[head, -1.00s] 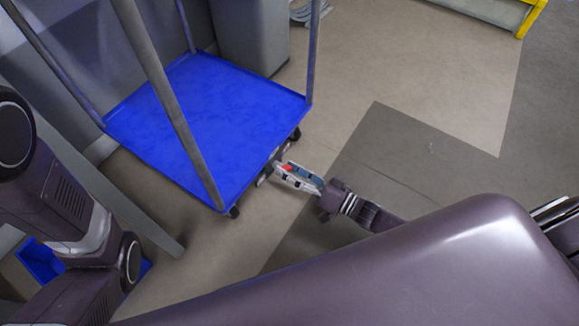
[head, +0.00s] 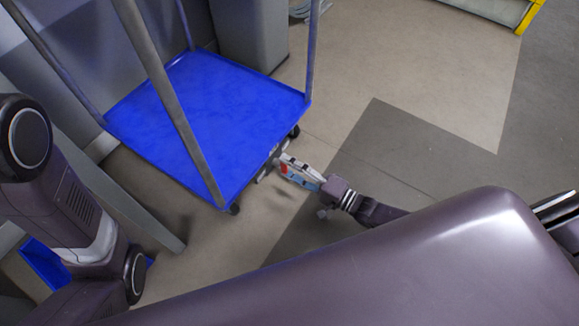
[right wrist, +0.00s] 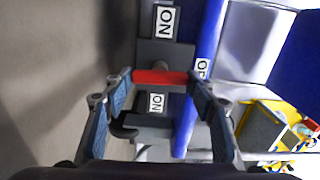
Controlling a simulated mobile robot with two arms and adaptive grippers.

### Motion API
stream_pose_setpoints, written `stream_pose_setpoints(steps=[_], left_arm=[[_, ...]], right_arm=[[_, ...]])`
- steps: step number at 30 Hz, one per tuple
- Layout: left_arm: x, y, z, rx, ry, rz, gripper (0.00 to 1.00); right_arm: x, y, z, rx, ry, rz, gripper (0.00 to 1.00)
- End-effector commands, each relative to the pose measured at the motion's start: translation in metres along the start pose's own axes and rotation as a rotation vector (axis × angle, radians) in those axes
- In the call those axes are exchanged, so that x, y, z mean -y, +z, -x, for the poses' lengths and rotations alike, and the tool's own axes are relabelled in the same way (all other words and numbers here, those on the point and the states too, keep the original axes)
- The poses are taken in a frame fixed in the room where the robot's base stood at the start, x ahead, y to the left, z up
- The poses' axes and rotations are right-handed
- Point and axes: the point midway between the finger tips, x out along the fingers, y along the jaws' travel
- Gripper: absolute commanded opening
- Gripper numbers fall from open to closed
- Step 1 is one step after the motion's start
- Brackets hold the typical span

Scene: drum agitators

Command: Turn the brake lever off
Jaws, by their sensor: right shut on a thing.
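The red brake lever (right wrist: 160,77) lies across the middle of the right wrist view, against a dark grey bracket (right wrist: 165,53) on the cart's edge. White labels (right wrist: 164,22) with black letters sit above and below it; another (right wrist: 202,68) at its right is partly hidden. My right gripper (head: 284,166) is at the front right edge of the blue cart (head: 200,120). Its fingers stand at both ends of the lever in the right wrist view (right wrist: 160,82) and are shut on it. My left arm shows at the left of the head view, but its gripper is out of sight.
Grey upright posts (head: 165,95) rise from the cart's corners. A grey bin-like box (head: 250,38) stands behind it. A blue container (head: 42,262) is at the lower left. The floor (head: 400,75) right of the cart is clear.

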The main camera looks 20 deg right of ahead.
Motion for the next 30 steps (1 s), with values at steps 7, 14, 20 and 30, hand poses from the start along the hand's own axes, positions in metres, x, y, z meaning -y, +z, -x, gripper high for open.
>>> stream_pose_setpoints(steps=[7, 14, 20, 30], left_arm=[[-0.0003, -0.0004, -0.0003, 0.0, 0.001, 0.0, 0.4], [-0.0004, -0.0013, -0.0011, -0.004, 0.002, 0.0, 0.4], [-0.0004, -0.0016, -0.0011, -0.005, 0.002, 0.0, 0.4], [-0.0004, -0.0021, -0.0012, -0.007, 0.002, 0.0, 0.4]], right_arm=[[-0.0015, 0.0001, 0.0009, 0.0, 0.003, -0.054, 0.28], [-0.0015, 0.0002, 0.0009, 0.0, 0.003, -0.064, 0.28], [-0.0015, 0.0003, 0.0008, 0.0, 0.003, -0.065, 0.28], [-0.0007, 0.0003, 0.0003, 0.0, 0.001, -0.062, 0.7]])
